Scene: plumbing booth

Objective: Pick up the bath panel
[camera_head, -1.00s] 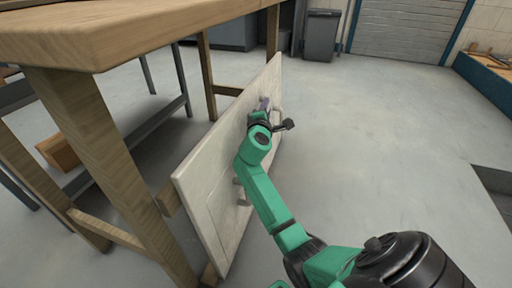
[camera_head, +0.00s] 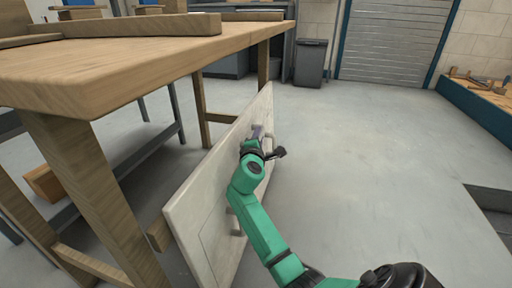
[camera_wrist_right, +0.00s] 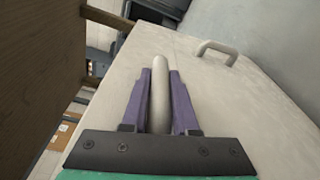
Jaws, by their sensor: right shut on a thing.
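The bath panel (camera_head: 205,205) is a long off-white board. It stands on edge on the floor, leaning against the side of the wooden workbench. My right gripper (camera_head: 257,133) is at the panel's outer face, towards its far end. In the right wrist view its two purple fingers are shut on a pale bar handle (camera_wrist_right: 160,95) of the panel. A second handle (camera_wrist_right: 217,50) shows beyond it to the right, and a handle (camera_head: 236,222) shows at the near part in the head view. My left gripper is not in view.
The wooden workbench (camera_head: 150,62) stands at left with thick legs and planks on top. Open grey floor (camera_head: 350,170) lies to the right of the panel. A grey bin (camera_head: 310,62) and a roller shutter (camera_head: 395,40) are at the back; a blue-sided bench (camera_head: 480,100) is at far right.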

